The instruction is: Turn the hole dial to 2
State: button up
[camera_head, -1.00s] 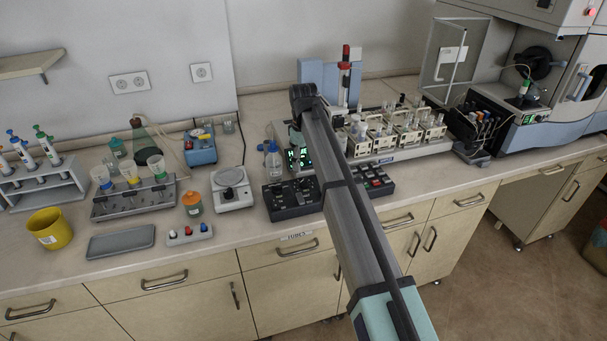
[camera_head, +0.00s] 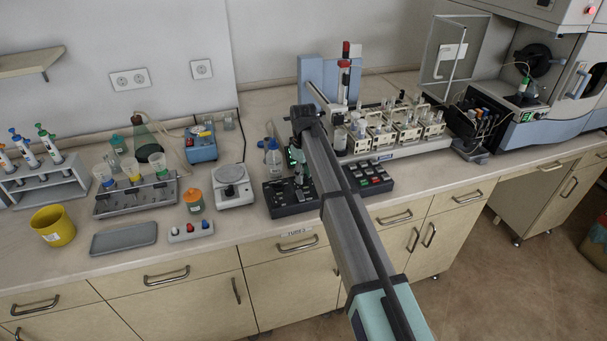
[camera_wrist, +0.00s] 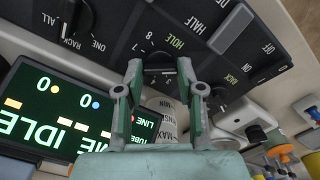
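The black control panel (camera_head: 278,207) stands on the bench, below my arm in the head view. In the wrist view the panel (camera_wrist: 118,50) shows several dials with white markings. The HOLE dial (camera_wrist: 160,66) has a dark round knob, with 7 and 8 readable beside it; its exact setting is hard to read. My gripper (camera_wrist: 161,74) is open, its two fingertips on either side of the HOLE dial. I cannot tell whether they touch the knob. In the head view my gripper (camera_head: 298,172) is down over the panel, partly hidden by my arm.
A lit display (camera_wrist: 50,112) reading IDLE is beside my gripper in the wrist view. A second dial marked RACK (camera_wrist: 77,18) and a BACK dial (camera_wrist: 216,101) are nearby.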

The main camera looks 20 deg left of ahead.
jog(key=shift+m, duration=0.3)
jog(key=m, duration=0.3)
jog(key=shift+f+b, duration=0.1)
jog(key=shift+b, duration=0.2)
jog(key=shift+m, duration=1.7)
jog(key=o, duration=1.1)
jog(key=shift+o, duration=0.2)
jog(key=shift+r, duration=0.2)
notch_tip(320, 180, up, 12)
jog(key=shift+f, duration=0.15)
